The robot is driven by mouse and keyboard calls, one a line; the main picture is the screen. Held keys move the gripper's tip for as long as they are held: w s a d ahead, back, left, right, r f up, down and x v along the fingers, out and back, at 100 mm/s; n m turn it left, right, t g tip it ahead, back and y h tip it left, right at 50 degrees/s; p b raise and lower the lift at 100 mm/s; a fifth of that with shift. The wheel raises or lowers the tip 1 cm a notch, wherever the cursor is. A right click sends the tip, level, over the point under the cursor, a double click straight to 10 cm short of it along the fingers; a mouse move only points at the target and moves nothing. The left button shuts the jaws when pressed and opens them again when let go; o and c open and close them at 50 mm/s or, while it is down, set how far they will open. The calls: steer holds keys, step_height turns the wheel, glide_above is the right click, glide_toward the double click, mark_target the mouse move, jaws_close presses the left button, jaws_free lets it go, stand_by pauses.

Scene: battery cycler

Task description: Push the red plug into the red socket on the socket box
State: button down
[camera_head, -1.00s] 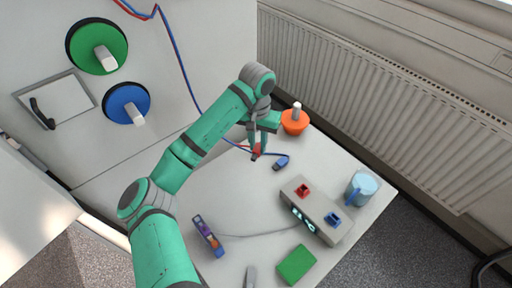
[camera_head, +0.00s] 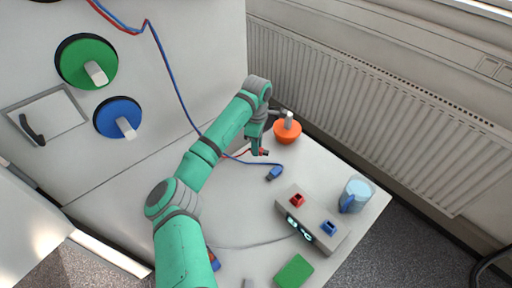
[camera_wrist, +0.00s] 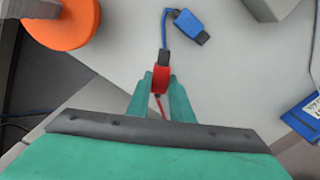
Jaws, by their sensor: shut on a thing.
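My gripper (camera_head: 258,150) is shut on the red plug (camera_wrist: 160,80), which sits between both fingertips in the wrist view. The plug's dark tip points away from the gripper, toward the top of that view. In the head view the red plug (camera_head: 264,152) is at the back of the table, apart from the socket box. The grey socket box (camera_head: 318,233) stands to the front right of the gripper. Its red socket (camera_head: 297,200) is on top at the back end and looks empty. A blue socket (camera_head: 328,227) is beside it.
A blue plug (camera_head: 274,173) on a cable lies between my gripper and the box. An orange knob-like object (camera_head: 287,132) stands close behind the gripper. The radiator (camera_head: 370,110) borders the table.

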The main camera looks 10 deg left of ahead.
steer(key=shift+w+f+n, duration=0.2)
steer(key=shift+f+n, duration=0.15)
steer(key=shift+n, duration=0.15)
steer(key=shift+f, duration=2.15)
steer(key=c, duration=1.5)
jaws_free()
step_height(320, 180, up, 11)
steer(key=shift+f, duration=0.1)
